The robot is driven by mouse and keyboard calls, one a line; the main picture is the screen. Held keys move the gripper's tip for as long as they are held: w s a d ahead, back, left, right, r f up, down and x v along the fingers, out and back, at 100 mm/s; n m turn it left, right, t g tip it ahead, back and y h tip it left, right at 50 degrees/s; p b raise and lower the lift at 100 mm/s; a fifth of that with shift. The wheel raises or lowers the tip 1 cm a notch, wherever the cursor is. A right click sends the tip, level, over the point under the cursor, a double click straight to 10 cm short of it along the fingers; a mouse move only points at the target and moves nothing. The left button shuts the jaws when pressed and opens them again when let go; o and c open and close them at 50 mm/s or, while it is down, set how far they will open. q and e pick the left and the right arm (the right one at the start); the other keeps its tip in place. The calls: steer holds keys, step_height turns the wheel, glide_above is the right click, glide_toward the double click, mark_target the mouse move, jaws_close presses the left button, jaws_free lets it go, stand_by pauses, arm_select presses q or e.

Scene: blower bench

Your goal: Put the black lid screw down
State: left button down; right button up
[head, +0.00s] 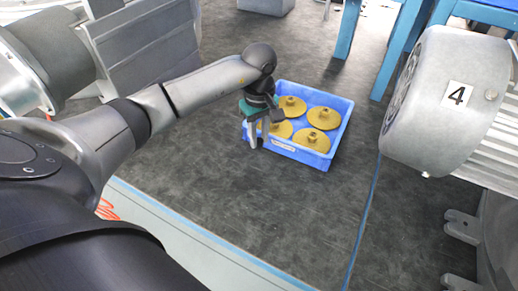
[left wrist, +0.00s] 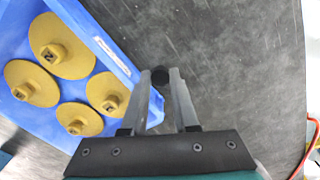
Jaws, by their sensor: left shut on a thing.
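My left gripper (head: 259,138) points down at the near left edge of the blue crate. In the left wrist view its two fingers (left wrist: 160,80) are shut on a small round black thing, the black lid screw (left wrist: 160,76), at the fingertips. The screw is above the dark floor, just outside the crate's wall; its height cannot be told. In the head view I cannot make out the screw. My right gripper is not in view.
The blue crate (head: 338,136) holds several yellow discs with hubs. A grey machine marked 4 (head: 437,105) stands at the right, and another grey machine (head: 145,45) at the upper left. Blue legs (head: 347,28) stand behind. The dark floor (head: 270,205) before the crate is clear.

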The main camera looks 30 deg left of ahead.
mark_target(259, 149)
arm_select(q)
steer(key=shift+f+b, duration=0.4)
steer(key=shift+f, duration=1.8)
steer(key=shift+f, duration=0.15)
steer(key=c, duration=0.7)
jaws_free()
